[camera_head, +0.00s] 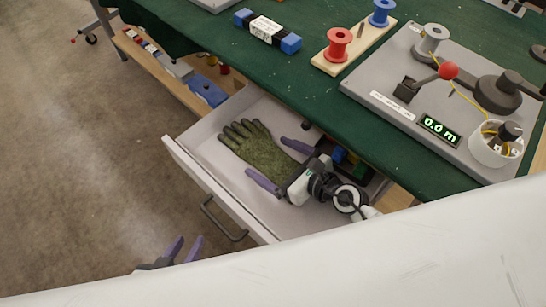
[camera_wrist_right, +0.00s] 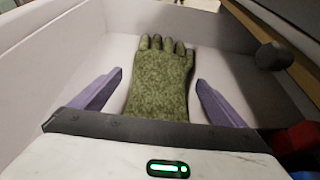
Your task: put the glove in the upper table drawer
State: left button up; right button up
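The green mottled glove (camera_head: 252,148) lies flat in the open drawer (camera_head: 205,190), its fingers toward the upper left. In the right wrist view the glove (camera_wrist_right: 160,78) lies between the two purple fingers, palm area and cuff toward me. My right gripper (camera_head: 268,160) is inside the drawer over the cuff end of the glove. Its fingers are spread wide on either side of the glove, with gaps to it. My left gripper (camera_head: 188,243) is outside the drawer, low in front of it, with its purple fingers apart and nothing between them.
The drawer's front has a dark handle (camera_head: 222,220). Dark and coloured items (camera_head: 350,160) sit at the drawer's right part. The green-covered table (camera_head: 300,75) above carries spools, a blue-ended block (camera_head: 267,31) and a winding device (camera_head: 440,90). A lower shelf (camera_head: 160,72) stands behind.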

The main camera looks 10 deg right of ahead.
aim_at(294, 170)
jog(key=shift+r, duration=0.2)
jog(key=p+v, duration=0.1)
jog(key=v, duration=0.6)
jog(key=shift+s+d, duration=0.1)
jog(key=shift+s, duration=0.15)
